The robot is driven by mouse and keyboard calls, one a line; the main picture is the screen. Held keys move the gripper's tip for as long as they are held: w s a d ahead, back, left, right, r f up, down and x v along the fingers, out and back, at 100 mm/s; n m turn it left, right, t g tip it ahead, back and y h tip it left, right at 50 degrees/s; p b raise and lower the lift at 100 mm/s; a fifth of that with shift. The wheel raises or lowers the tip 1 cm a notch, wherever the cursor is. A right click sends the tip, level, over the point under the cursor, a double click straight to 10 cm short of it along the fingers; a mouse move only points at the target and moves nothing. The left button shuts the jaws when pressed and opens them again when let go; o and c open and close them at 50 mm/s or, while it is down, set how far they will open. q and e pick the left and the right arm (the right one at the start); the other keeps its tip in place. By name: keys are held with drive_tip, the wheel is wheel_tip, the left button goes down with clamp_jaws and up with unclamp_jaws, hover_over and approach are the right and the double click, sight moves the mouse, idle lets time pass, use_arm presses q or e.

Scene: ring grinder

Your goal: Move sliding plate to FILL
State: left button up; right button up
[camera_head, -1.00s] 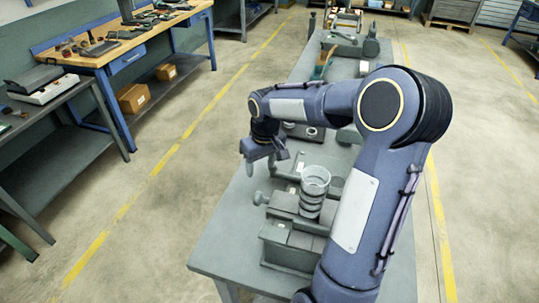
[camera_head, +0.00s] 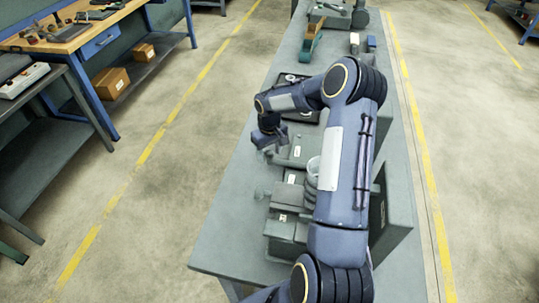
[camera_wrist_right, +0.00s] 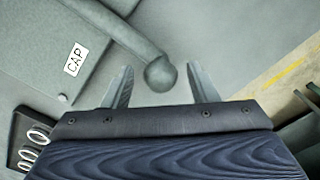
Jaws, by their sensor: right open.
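The grey ring grinder assembly (camera_head: 288,228) stands on the near part of the workbench. A round knob (camera_head: 262,193) on a short rod juts from its left side, likely the sliding plate's handle. In the right wrist view, a knob on a rod (camera_wrist_right: 160,75) shows ahead of and between the two fingertips, with a grey block (camera_wrist_right: 45,50) labelled CAP beside it. My right gripper (camera_head: 268,150) is open and empty, beyond the knob in the head view; its fingers also show in the right wrist view (camera_wrist_right: 160,85). No FILL label is readable. My left gripper is out of view.
A dark tray with rings (camera_wrist_right: 30,135) lies farther along the workbench (camera_head: 225,225). The bench's left strip is clear. Side tables (camera_head: 70,35) stand across the floor to the left.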

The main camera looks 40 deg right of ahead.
drive_tip(key=shift+f, duration=0.2)
clamp_jaws()
drive_tip(key=shift+a, duration=0.1)
